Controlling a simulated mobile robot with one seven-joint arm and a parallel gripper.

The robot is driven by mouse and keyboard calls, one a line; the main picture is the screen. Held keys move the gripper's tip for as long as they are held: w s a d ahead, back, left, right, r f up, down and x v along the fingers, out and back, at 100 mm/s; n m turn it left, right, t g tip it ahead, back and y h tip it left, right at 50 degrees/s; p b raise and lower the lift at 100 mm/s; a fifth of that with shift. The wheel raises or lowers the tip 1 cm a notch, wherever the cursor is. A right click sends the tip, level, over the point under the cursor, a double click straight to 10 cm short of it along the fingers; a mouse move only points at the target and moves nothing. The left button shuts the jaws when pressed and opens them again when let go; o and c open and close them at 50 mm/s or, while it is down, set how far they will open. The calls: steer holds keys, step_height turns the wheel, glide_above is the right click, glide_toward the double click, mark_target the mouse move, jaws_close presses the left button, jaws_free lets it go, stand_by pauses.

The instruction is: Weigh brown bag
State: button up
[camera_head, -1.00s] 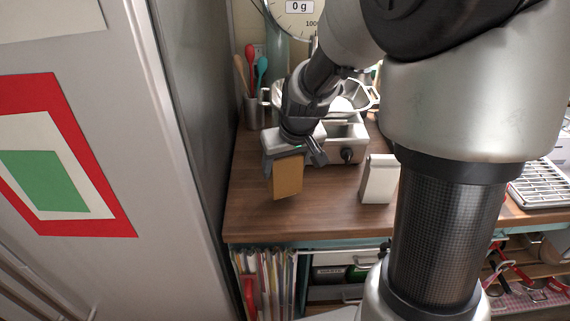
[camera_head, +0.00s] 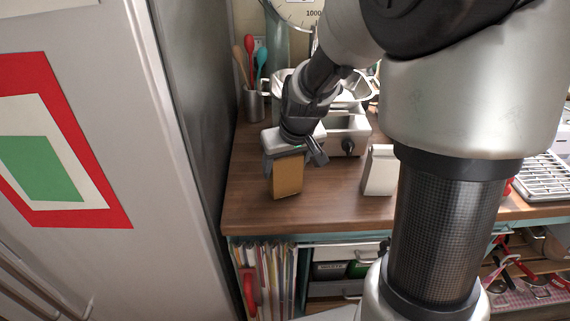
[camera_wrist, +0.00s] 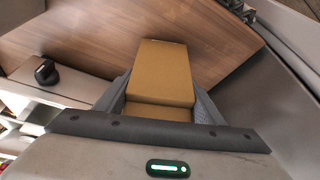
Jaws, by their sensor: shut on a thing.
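The brown bag (camera_head: 287,179) is a small box-like packet held in my gripper (camera_head: 292,158), at the left part of the wooden counter. In the wrist view the bag (camera_wrist: 163,70) stands between the two fingers of my gripper (camera_wrist: 160,103), which are shut on its sides. I cannot tell whether its bottom touches the counter. The weighing scale (camera_head: 348,135) stands behind my gripper, with a metal bowl on top, partly hidden by my arm. Its round dial (camera_head: 297,12) is cut off at the top edge, and its reading is out of view.
A white bag (camera_head: 380,170) stands on the counter to the right. A utensil pot (camera_head: 253,104) stands at the back left, beside a grey cabinet wall (camera_head: 185,110). A wire rack (camera_head: 545,176) lies at the far right. The counter (camera_head: 330,210) is clear at the front.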

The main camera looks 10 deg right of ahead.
steer(key=shift+f, duration=0.3)
stand_by(0.5)
steer(key=o, duration=1.4)
steer(key=shift+c, duration=0.2)
steer(key=shift+r, duration=0.1)
steer(key=a+p+v, duration=0.1)
steer(key=v, duration=1.6)
steer(key=shift+d, duration=0.5)
steer(key=shift+r, duration=0.15)
steer(key=shift+c, duration=0.4)
jaws_close()
